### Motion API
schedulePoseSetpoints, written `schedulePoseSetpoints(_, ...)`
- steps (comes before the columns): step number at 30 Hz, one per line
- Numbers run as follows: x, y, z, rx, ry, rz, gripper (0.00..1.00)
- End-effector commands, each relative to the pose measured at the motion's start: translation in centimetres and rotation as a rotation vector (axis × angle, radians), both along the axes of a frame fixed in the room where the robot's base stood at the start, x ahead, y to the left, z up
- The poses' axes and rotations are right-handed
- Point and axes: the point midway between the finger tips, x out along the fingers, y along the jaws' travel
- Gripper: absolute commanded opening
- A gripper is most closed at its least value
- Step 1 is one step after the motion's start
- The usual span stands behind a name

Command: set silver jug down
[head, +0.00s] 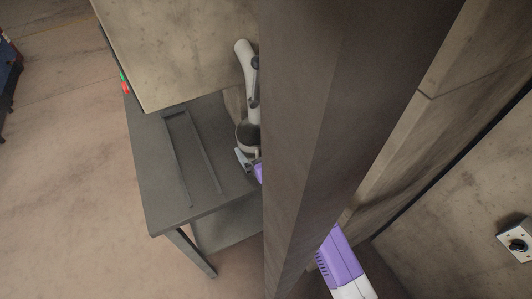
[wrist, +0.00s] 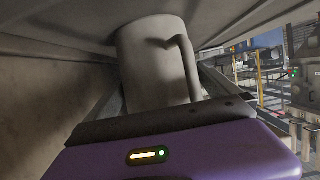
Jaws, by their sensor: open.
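The silver jug (head: 247,136) is at the right side of the grey table, partly hidden behind a dark upright panel. It shows dull grey with a dark opening. In the wrist view the jug (wrist: 150,68) stands roughly upright just beyond my gripper, its handle on the right. Its base is hidden behind my gripper's dark front edge, so contact with the table cannot be seen. My gripper (head: 245,162) is at the near side of the jug in the head view, mostly hidden by the panel. It is open; whether the fingers touch the jug cannot be told.
The grey table (head: 160,190) has a raised strip frame (head: 181,160) left of the jug, with free top around it. A pale slanted panel (head: 180,45) overhangs the back. A dark upright panel (head: 340,110) blocks much of the head view.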

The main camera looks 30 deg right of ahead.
Motion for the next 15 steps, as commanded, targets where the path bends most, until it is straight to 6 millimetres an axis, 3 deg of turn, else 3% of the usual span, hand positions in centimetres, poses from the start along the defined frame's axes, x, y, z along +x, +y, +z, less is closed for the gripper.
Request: schedulePoseSetpoints(15, -8.7, 0.0, 2.9, 0.000, 0.002, 0.001, 1.00)
